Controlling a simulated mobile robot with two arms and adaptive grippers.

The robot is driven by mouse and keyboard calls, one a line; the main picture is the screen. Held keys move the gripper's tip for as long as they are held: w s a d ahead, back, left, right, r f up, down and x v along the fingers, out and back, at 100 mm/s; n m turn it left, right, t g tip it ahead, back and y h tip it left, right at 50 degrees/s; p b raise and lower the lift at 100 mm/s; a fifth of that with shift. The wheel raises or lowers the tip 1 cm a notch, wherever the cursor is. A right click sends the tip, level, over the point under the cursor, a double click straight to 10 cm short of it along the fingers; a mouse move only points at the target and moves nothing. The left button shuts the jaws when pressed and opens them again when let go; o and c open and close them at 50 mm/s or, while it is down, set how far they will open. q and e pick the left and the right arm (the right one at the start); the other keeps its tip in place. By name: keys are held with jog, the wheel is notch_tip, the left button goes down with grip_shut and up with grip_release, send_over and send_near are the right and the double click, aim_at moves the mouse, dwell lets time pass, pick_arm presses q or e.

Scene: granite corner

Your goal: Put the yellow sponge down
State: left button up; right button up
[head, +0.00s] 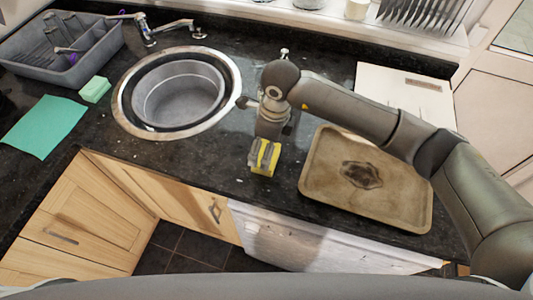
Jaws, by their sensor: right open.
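The yellow sponge (270,165) is in the head view, near the front edge of the dark granite counter (225,165), between the round sink and the brown tray. It appears to rest on the counter. My right gripper (264,150) points down directly over the sponge, with its fingers at the sponge and partly covering it. The right gripper is open. Whether its fingers still touch the sponge I cannot tell. My left gripper is not in view.
A round sink (124,93) lies to the left, with a green sponge (95,89), a green cloth (44,126) and a grey dish rack (105,42) beyond. A brown tray (318,176) lies right of the sponge. A white board (376,76) is behind it.

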jog(key=f+p, duration=0.1)
jog(key=f, duration=0.2)
jog(key=shift+s+p, duration=0.3)
jog(key=shift+p, duration=0.1)
jog(key=shift+w+a+f, duration=0.1)
jog(key=shift+f, duration=0.55)
jog(key=c, duration=0.9)
jog(key=shift+r, duration=0.1)
